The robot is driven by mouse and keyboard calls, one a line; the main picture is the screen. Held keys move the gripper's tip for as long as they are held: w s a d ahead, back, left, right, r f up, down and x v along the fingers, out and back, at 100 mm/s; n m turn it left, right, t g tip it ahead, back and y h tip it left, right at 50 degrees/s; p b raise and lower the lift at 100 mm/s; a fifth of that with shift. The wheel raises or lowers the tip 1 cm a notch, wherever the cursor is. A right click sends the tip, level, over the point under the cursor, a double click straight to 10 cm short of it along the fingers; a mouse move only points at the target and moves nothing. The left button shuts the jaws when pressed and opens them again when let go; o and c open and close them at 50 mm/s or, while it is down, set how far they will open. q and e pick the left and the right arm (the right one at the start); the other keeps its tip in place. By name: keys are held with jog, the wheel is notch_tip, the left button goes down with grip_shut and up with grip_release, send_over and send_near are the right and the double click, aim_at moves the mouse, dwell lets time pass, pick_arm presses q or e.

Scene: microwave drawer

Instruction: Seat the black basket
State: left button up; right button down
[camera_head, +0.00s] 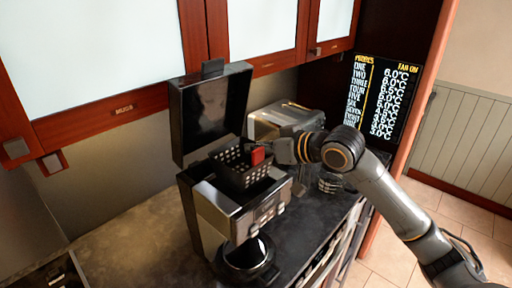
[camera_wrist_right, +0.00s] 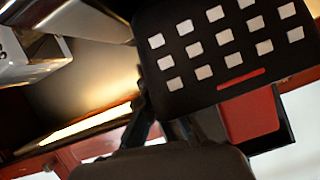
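The black basket (camera_head: 231,167) has rows of pale square holes and a red tab. It is tilted and sits at the open top of a black and silver machine (camera_head: 228,205), partly inside or just above it; I cannot tell how deep. My right gripper (camera_head: 279,151) reaches in from the right to the basket's rim beside the red tab and appears shut on it; the contact is partly hidden. In the right wrist view the basket (camera_wrist_right: 225,50) is large and close, with dark fingers (camera_wrist_right: 165,122) at its edge. My left gripper is not in view.
The machine's black lid (camera_head: 212,110) stands open behind the basket. A silver appliance (camera_head: 283,119) is close behind my right gripper. Red-framed cabinets (camera_head: 190,40) hang above. The dark counter (camera_head: 130,235) is clear on the left. Glassware (camera_head: 330,183) stands on the right.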

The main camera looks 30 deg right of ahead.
jog(key=shift+p, duration=0.3)
jog(key=shift+f+b, duration=1.55)
jog(key=shift+f, duration=1)
jog(key=c, duration=1.4)
grip_release()
jog(key=shift+s+a, duration=0.1)
jog(key=shift+c, duration=0.2)
jog(key=shift+f, duration=0.15)
jog(key=shift+s+d, duration=0.25)
jog(key=shift+s, duration=0.1)
jog(key=r+v, duration=0.1)
jog(key=v, duration=1)
